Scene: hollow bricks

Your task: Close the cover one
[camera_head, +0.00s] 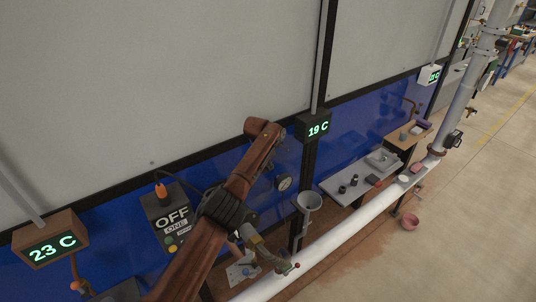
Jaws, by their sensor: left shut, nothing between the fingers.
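A dark control box (170,221) with labels reading OFF and ONE hangs on the blue wall at the lower left. An orange part (161,193) stands at its top, and yellow and green round parts sit below the labels. I cannot make out a separate cover or its angle. My left arm, brown, rises from the bottom just right of the box and overlaps its right side. My left gripper (248,215), black, is to the right of the box, shut and empty; its fingertips are hard to make out. My right gripper is not in view.
A funnel (309,202), a gauge (284,183) and a 19 C display (317,127) are to the right. Grey shelves (342,187) hold small items.

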